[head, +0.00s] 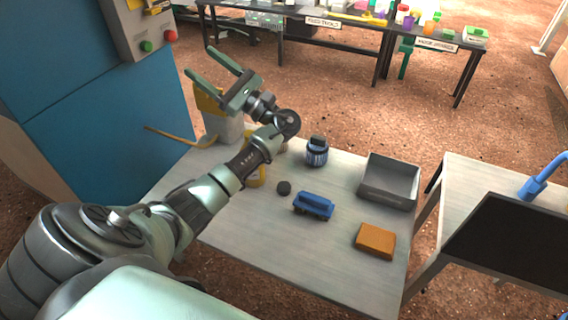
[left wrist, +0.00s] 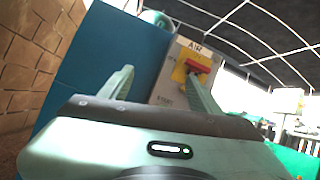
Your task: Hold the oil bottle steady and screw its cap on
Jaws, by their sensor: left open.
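A small dark round cap (head: 284,187) lies on the grey table, right of my left arm. A yellow object (head: 256,180) stands beside the cap, mostly hidden behind my left forearm; it may be the oil bottle, but I cannot tell. My left gripper (head: 199,61) is open and empty, raised above the far left of the table and away from the cap. In the left wrist view its two fingers stand apart, with a wall panel beyond them. My right gripper is not in view.
On the table (head: 240,228) are a blue jar with a dark top (head: 317,155), a blue brush-like block (head: 314,206), a grey tray (head: 388,188) and an orange block (head: 375,241). A grey-and-yellow container (head: 221,125) stands behind my gripper. A blue cabinet (head: 120,120) is at left.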

